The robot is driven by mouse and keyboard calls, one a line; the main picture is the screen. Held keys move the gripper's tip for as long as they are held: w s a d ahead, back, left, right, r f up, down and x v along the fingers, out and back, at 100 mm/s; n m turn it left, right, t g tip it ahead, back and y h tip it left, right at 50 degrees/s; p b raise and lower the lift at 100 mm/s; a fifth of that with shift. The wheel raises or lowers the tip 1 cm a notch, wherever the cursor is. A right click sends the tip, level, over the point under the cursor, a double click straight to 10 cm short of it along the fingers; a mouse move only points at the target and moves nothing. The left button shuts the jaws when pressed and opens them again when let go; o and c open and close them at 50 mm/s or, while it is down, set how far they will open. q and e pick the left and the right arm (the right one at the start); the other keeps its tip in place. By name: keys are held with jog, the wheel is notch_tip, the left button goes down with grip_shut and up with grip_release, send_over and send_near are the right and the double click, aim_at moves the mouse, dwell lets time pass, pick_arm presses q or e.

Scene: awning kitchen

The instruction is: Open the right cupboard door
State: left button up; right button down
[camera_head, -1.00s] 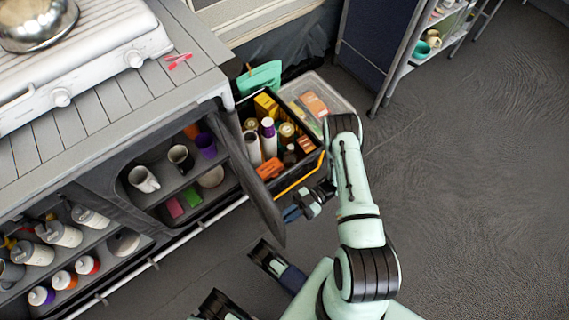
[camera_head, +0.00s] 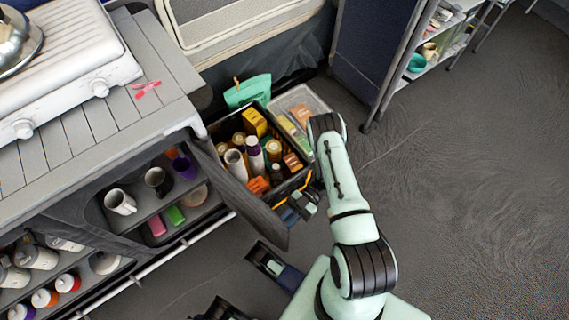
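The right cupboard door (camera_head: 238,193) is a dark grey panel, standing ajar and swung out from the right end of the grey kitchen unit. The shelves behind it are exposed. My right arm comes in from the lower right, and my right gripper (camera_head: 294,208) is low on the far side of the door, close to its free edge. The fingers are small and partly hidden by the door, so I cannot tell whether they are open or touching it. My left gripper is not in view.
A black crate (camera_head: 308,176) of bottles and boxes stands just behind the door and gripper, beside a clear bin (camera_head: 318,104). The cupboard shelves (camera_head: 160,204) hold mugs and coloured boxes. A dark shelf unit (camera_head: 368,50) stands at the back. Floor on the right is clear.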

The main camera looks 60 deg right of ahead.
jog(key=shift+w+d+r, duration=0.1)
jog(key=shift+w+d, duration=0.15)
jog(key=shift+d, duration=0.15)
jog(key=c, duration=1.2)
grip_release()
jog(key=shift+o, duration=0.2)
jog(key=shift+d, duration=0.1)
jog(key=s+d, duration=0.2)
jog(key=d, duration=1.1)
jog(key=shift+s, duration=0.25)
